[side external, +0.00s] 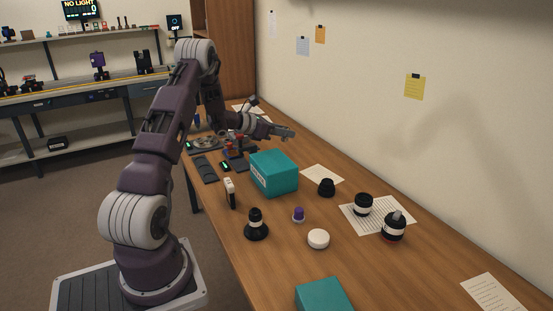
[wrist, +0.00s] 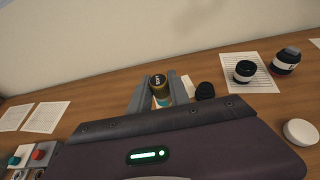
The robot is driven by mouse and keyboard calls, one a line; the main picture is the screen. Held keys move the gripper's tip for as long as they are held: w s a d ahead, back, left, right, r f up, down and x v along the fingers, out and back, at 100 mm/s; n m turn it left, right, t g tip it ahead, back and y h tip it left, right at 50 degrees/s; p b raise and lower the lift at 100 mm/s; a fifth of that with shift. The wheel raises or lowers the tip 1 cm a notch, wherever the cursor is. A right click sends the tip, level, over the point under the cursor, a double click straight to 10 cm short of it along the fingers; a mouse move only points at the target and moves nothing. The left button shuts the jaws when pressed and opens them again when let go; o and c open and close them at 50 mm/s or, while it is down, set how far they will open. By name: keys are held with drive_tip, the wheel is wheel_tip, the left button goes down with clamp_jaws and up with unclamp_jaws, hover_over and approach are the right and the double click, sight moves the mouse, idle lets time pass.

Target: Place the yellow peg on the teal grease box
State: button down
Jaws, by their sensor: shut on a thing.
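A teal grease box (side external: 273,172) with a white label stands on the wooden table in the side view. My gripper (side external: 287,132) is above the table, beyond and higher than the box, apart from it. In the wrist view, my gripper (wrist: 160,90) is shut on a short round piece with a dark yellow end, which I take to be the yellow peg (wrist: 158,80). The peg is too small to make out in the side view. A small teal patch shows below it between the fingers; I cannot tell what it is.
A second teal box (side external: 323,296) is at the front edge of the side view. Papers lie near the wall.

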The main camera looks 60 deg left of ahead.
sight(284, 162)
wheel_tip(284, 162, down, 8)
drive_tip(key=shift+f, duration=0.1)
drive_tip(key=c, duration=1.2)
unclamp_jaws()
drive_tip(key=shift+c, duration=0.2)
drive_tip(key=shift+d, duration=0.1)
